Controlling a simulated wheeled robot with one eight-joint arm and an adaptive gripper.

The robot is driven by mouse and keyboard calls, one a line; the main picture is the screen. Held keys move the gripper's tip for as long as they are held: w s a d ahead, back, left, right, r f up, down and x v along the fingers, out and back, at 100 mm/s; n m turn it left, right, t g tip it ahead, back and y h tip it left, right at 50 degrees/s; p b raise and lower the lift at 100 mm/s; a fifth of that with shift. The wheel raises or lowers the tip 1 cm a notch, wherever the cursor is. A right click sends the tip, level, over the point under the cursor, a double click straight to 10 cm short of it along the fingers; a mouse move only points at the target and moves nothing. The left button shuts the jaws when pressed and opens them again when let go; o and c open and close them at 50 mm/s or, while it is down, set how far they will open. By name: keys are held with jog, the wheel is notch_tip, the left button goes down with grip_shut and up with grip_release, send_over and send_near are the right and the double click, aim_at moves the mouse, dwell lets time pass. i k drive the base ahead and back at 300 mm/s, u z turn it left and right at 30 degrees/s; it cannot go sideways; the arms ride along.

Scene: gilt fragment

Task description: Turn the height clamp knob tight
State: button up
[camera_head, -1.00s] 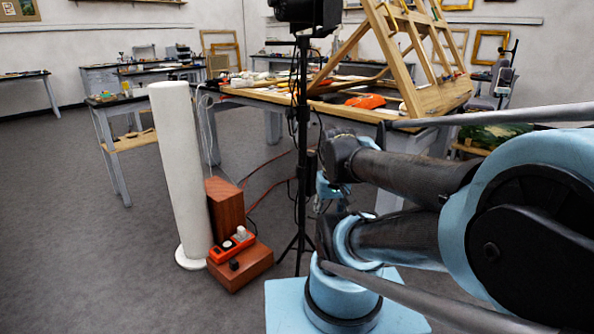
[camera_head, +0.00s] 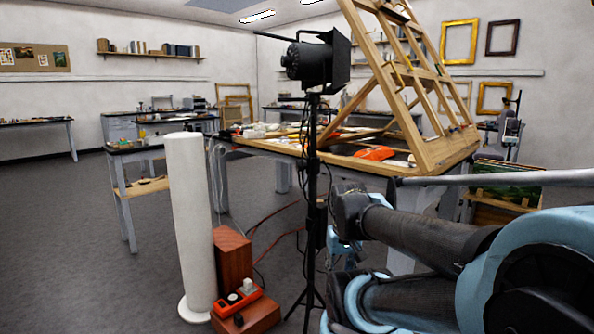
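A black stage lamp (camera_head: 318,64) sits on top of a thin black stand (camera_head: 312,150) in the middle of the head view. I cannot pick out the height clamp knob for certain; the pole has small dark fittings that are too small to tell apart. My blue and black arm fills the lower right, its links reaching left close to the stand's lower pole. A small blue part of my arm shows beside the pole, but my gripper's fingers cannot be made out. I cannot tell whether anything touches the stand.
A white column (camera_head: 190,220) and a red-brown wooden block (camera_head: 233,262) with an orange power strip (camera_head: 238,303) stand left of the stand. A cluttered workbench (camera_head: 262,150) with a wooden easel (camera_head: 440,150) is behind. Cables cross the floor. Open floor lies left.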

aim_at(298, 162)
jog(key=z, duration=1.45)
jog(key=k, duration=1.3)
jog(key=u, duration=1.55)
jog(key=i, duration=1.05)
jog(key=z, duration=0.05)
